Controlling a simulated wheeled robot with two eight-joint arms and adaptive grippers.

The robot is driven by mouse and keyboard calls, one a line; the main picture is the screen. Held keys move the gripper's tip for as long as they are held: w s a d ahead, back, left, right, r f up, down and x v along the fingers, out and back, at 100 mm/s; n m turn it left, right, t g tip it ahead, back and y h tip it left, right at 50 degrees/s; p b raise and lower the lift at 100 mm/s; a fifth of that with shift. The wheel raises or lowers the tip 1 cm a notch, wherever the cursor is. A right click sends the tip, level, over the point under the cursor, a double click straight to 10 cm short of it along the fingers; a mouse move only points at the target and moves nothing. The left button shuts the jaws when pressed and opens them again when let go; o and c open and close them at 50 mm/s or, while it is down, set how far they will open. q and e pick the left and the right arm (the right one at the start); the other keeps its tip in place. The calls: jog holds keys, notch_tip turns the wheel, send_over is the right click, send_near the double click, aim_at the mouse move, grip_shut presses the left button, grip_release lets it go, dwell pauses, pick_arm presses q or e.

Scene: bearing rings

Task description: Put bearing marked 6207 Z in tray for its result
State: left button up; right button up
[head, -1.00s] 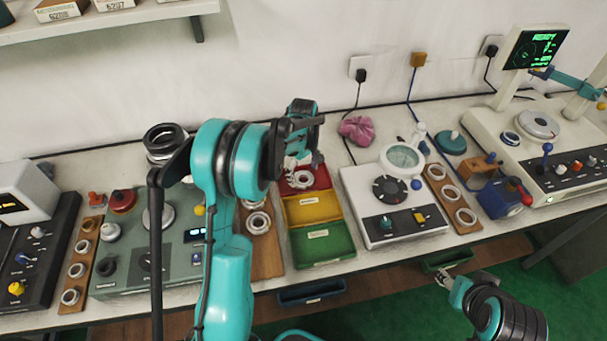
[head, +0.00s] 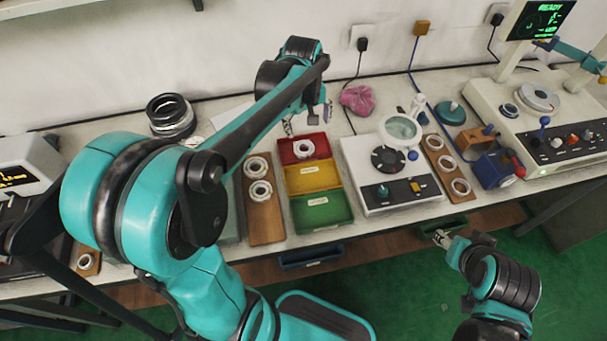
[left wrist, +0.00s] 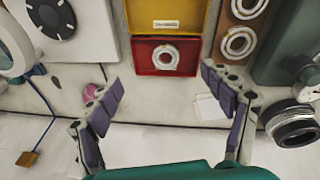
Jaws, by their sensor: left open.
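The tray has a red section (head: 288,155), a yellow section (head: 312,178) and a green section (head: 322,214). One pale bearing ring (head: 303,148) lies flat in the red section; it also shows in the left wrist view (left wrist: 165,57). Its marking is too small to read. The yellow and green sections look empty in the head view. My left gripper (head: 307,118) is open and empty behind the tray, on the wall side, apart from the ring. Its spread fingers show in the left wrist view (left wrist: 165,100). My right gripper (head: 441,237) hangs in front of the bench; its jaws are unclear.
A wooden board (head: 265,225) with two rings stands left of the tray. A white device with a dial (head: 388,160) stands right. Another ring board (head: 433,143) lies beyond it. Stacked dark rings (head: 170,115) and a pink cloth (head: 357,98) are near the wall.

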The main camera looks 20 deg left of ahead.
pick_arm(q)
jog(key=s+d+m+t, duration=0.2)
jog(key=s+d+m, duration=0.1)
jog(key=s, duration=0.5)
jog(key=s+d+m+t, duration=0.3)
jog(key=s+m, duration=0.3)
jog(key=s, duration=0.3)
jog(key=shift+d+f+m, duration=0.2)
jog(key=shift+f+m, duration=0.1)
jog(key=shift+f, duration=0.05)
